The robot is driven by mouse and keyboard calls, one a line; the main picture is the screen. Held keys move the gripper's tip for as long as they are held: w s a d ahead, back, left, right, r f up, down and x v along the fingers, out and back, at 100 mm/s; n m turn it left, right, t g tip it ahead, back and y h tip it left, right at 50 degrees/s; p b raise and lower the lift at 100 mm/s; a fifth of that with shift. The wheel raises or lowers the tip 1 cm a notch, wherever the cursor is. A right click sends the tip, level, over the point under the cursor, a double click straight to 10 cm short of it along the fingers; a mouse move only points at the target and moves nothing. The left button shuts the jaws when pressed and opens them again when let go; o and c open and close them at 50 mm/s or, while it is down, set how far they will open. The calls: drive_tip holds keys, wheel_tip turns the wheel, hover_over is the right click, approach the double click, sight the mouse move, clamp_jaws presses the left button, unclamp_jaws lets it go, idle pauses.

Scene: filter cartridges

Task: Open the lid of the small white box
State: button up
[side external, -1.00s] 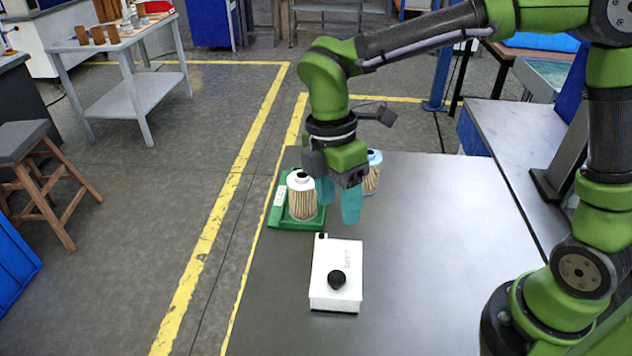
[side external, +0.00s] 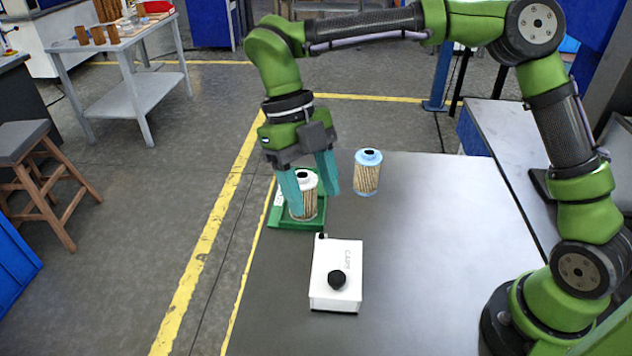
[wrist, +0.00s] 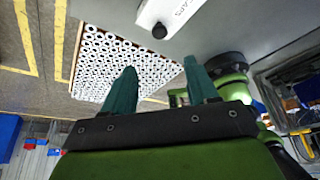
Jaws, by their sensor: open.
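The small white box (side external: 345,257) stands on the grey table, lid down, with a black round knob (side external: 337,280) on top and dark lettering. A small black piece (side external: 321,236) sits at its far left corner. In the wrist view part of the white box (wrist: 183,12) shows at the top edge, with "CAPS" on it. My gripper (side external: 315,201) is open and points down, behind the box in the side view. Its teal fingers overlap the white-topped filter cartridge (side external: 308,200); I cannot tell whether they touch it. Both fingers show in the wrist view (wrist: 160,66).
The white-topped cartridge stands on a green tray (side external: 284,222). A blue-topped cartridge (side external: 367,176) stands on the table to the right. A white surface with dark rings (wrist: 110,58) shows in the wrist view; I cannot tell what it is. The table right of the box is clear.

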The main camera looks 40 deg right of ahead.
sight(336, 276)
drive_tip(key=x, duration=1.4)
drive_tip(key=shift+s+f, duration=0.25)
drive_tip(key=shift+f, duration=0.05)
drive_tip(key=shift+c, duration=0.4)
clamp_jaws()
